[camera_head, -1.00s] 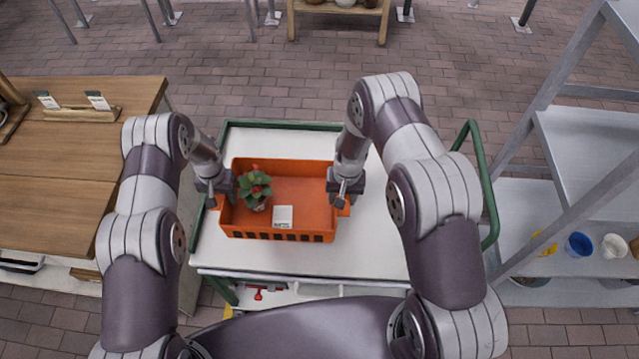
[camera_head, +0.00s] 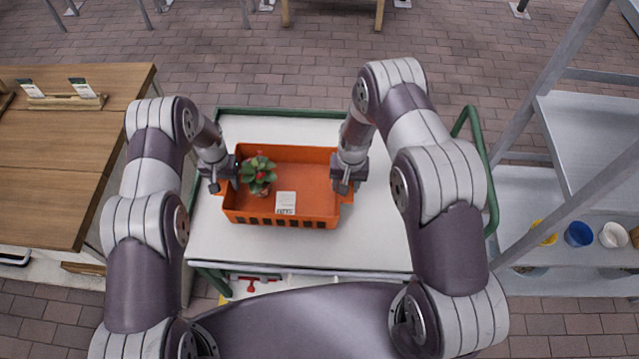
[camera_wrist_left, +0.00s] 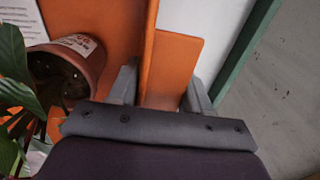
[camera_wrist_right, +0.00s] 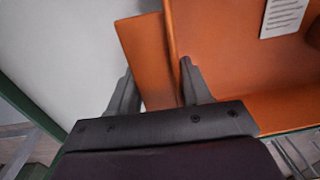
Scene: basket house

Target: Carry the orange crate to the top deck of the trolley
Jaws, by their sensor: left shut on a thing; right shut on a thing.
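The orange crate (camera_head: 318,210) is over the white top deck (camera_head: 370,238) of the green-framed trolley in the head view. It looks level; I cannot tell whether its base touches the deck. A potted plant (camera_head: 259,172) and a white card (camera_head: 286,203) are inside it. My left gripper (camera_head: 216,185) is shut on the crate's left end tab, which shows between the fingers in the left wrist view (camera_wrist_left: 160,88). My right gripper (camera_head: 343,186) is shut on the right end tab, as the right wrist view shows (camera_wrist_right: 155,78). The crate's underside is hidden.
A wooden table (camera_head: 60,165) stands left of the trolley. A grey metal shelf (camera_head: 590,150) with a blue cup (camera_head: 578,234) and a white cup (camera_head: 613,235) stands on the right. The green handle (camera_head: 488,165) rises at the trolley's right side. Bare deck surrounds the crate.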

